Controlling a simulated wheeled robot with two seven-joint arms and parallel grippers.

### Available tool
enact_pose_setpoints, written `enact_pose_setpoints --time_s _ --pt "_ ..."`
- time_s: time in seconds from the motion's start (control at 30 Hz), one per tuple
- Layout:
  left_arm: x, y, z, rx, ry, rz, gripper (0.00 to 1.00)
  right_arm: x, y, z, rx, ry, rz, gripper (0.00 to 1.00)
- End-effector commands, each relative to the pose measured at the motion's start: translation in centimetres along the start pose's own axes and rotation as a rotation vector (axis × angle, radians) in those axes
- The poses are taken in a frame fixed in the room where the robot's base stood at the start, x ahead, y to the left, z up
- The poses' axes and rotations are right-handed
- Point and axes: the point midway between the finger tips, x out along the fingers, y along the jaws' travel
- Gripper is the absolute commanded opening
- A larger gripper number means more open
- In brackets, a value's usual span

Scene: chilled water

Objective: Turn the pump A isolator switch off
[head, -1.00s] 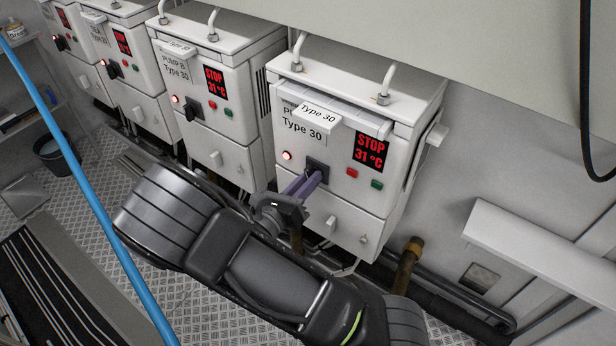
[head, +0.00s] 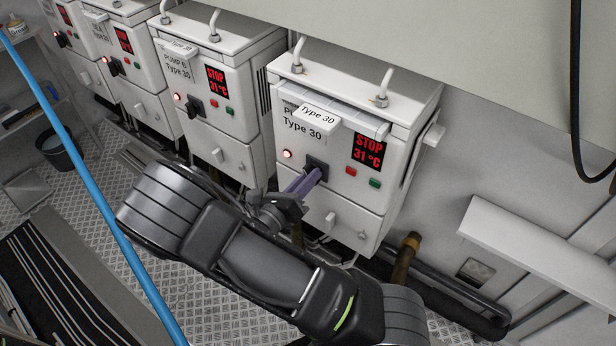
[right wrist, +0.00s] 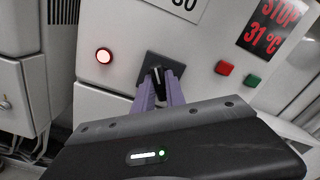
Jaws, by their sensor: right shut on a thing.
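The nearest white cabinet (head: 350,100) has a label reading Type 30; the pump letter above it is covered by a tag. Its black isolator switch (head: 317,164) sits on a dark square plate beside a lit red lamp. The switch also shows in the right wrist view (right wrist: 158,76), its knob pointing roughly upward there. My right gripper (head: 318,173) has its purple fingers on both sides of the knob, shut on it; the fingers partly hide it. The display (head: 369,150) reads STOP 31 °C. My left gripper is not in view.
Red (head: 351,170) and green (head: 375,183) buttons sit right of the switch. A similar cabinet labelled PUMP B (head: 215,135) and others stand to the left. Brown and black pipes (head: 408,257) run below. A blue hose (head: 90,190) crosses the left foreground.

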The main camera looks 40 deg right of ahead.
Motion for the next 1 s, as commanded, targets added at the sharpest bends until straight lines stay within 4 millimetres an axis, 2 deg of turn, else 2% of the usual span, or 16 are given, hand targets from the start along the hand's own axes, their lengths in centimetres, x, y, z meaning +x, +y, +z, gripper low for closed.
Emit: enact_pose_setpoints --time_s 1.0 --pt "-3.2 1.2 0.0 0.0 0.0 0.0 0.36 0.0 0.0 0.1 -0.299 -0.001 0.001 0.0"
